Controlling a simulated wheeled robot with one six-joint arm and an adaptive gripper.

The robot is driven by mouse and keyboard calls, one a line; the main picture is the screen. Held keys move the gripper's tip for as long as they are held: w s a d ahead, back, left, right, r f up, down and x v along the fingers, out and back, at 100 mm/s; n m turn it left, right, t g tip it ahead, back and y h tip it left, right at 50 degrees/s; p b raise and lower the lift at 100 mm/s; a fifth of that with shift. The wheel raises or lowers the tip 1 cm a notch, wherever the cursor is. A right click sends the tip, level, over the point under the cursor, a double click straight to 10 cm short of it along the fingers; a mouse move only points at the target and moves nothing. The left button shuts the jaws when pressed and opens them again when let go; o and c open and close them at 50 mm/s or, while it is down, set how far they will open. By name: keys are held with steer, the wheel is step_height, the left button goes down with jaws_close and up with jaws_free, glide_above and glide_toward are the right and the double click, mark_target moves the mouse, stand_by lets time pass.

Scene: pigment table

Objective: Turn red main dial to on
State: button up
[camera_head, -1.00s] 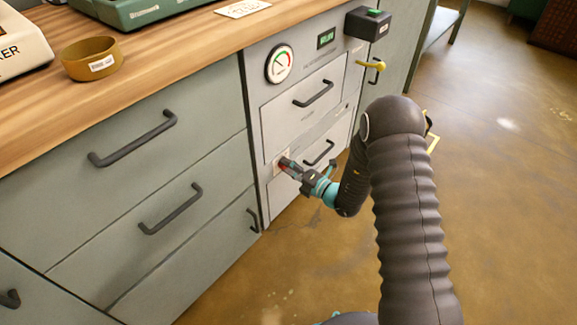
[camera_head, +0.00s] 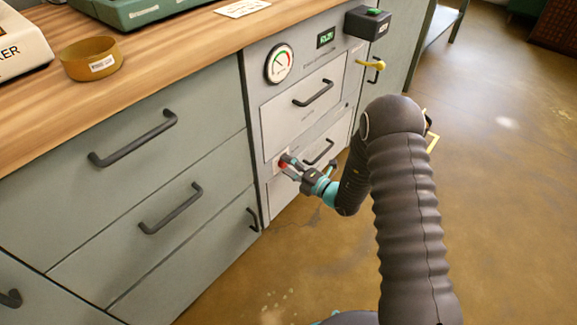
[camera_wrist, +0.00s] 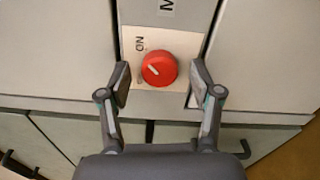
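The red main dial (camera_wrist: 159,68) is a round knob on a pale plate, with a short white mark left of its middle. The plate (camera_wrist: 191,45) bears a sideways "ON" at the dial's upper left in the wrist view. The exact angle of the mark is hard to read. My gripper (camera_wrist: 161,80) is open, with one finger on each side of the dial and gaps between them and it. In the head view, my gripper (camera_head: 289,163) is at the low front of the cabinet, and a little of the red dial (camera_head: 283,162) shows.
Above the dial are a drawer handle (camera_head: 313,93), a round gauge (camera_head: 279,64) and a small green-lit display (camera_head: 326,38), which seems to read "RUN". A yellow lever (camera_head: 371,65) sticks out at the right. Open floor lies right of the cabinet.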

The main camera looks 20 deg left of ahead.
steer(key=v, duration=1.2)
stand_by(0.5)
